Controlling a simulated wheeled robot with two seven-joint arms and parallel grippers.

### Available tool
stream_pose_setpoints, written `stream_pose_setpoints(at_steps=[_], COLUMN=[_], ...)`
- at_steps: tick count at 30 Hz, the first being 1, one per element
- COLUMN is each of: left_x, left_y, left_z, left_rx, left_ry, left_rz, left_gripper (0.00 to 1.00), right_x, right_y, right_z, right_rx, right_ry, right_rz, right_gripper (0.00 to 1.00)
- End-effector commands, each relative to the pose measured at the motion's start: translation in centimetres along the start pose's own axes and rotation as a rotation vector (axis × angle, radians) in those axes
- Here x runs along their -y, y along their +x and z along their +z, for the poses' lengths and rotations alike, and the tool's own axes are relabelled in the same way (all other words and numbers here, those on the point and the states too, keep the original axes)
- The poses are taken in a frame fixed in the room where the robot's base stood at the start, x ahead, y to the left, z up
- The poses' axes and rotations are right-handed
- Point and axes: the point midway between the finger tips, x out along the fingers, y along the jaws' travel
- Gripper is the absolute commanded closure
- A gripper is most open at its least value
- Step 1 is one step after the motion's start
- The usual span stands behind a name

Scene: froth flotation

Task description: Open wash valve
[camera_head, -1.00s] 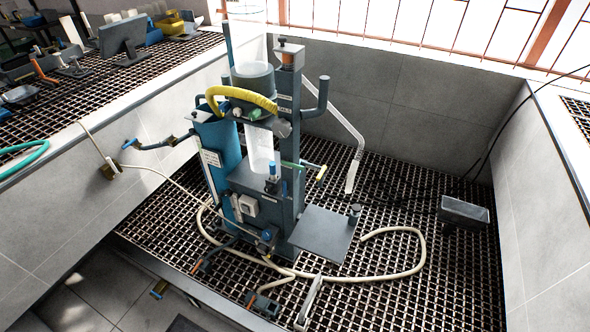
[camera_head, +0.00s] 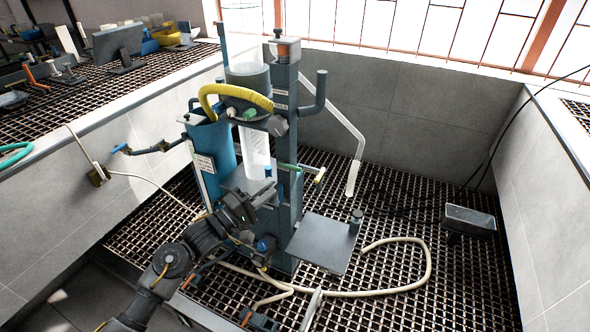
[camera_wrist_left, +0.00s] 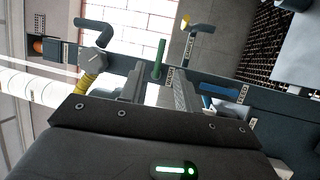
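The flotation machine (camera_head: 285,140) stands on the grating. Its valve handles show as green (camera_head: 284,166), blue (camera_head: 268,173) and yellow-tipped (camera_head: 320,175). In the left wrist view the green handle (camera_wrist_left: 159,58) stands upright, seen through the gap between my fingers. The blue handle (camera_wrist_left: 220,91) lies to its right, and the yellow-tipped one (camera_wrist_left: 185,23) above. The small labels are too small to read surely, so I cannot tell which is the wash valve. My left gripper (camera_head: 264,188) is open and close to the machine's front; it also shows in the left wrist view (camera_wrist_left: 157,85). No contact is visible.
A flat grey platform (camera_head: 322,244) juts out to the right of the machine. A cream hose (camera_head: 420,275) loops over the grating (camera_head: 385,300). A grey box (camera_head: 468,221) sits at the right. A yellow hose (camera_head: 238,94) arches over the machine's front.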

Motion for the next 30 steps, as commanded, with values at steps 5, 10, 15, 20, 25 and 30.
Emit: stream_pose_setpoints(at_steps=[5,10,15,20,25,30], left_x=[-0.1,-0.1,0.0,0.1,0.1,0.1], left_y=[2.5,5.8,8.4,9.9,10.4,10.4], left_z=[0.0,0.0,-0.1,-0.1,-0.1,-0.1], left_rx=[0.001,-0.001,-0.003,-0.003,-0.003,-0.003], left_ry=[0.002,0.001,0.002,0.002,0.003,0.003], left_rz=[0.001,0.001,0.0,-0.001,-0.002,-0.002], left_gripper=[0.67,0.67,0.67,0.67,0.67,0.67], right_x=[0.0,0.1,0.1,0.1,0.1,0.1], right_y=[0.0,-0.1,-0.4,-0.5,-0.5,-0.5], right_z=[-0.1,-0.2,-0.6,-0.7,-0.7,-0.7], right_rx=[0.0,0.0,-0.006,-0.006,-0.004,-0.003], right_ry=[0.0,0.001,0.001,0.001,0.001,0.001], right_rz=[0.0,-0.001,-0.001,-0.002,-0.002,-0.002], right_gripper=[1.0,1.0,1.0,1.0,1.0,1.0])
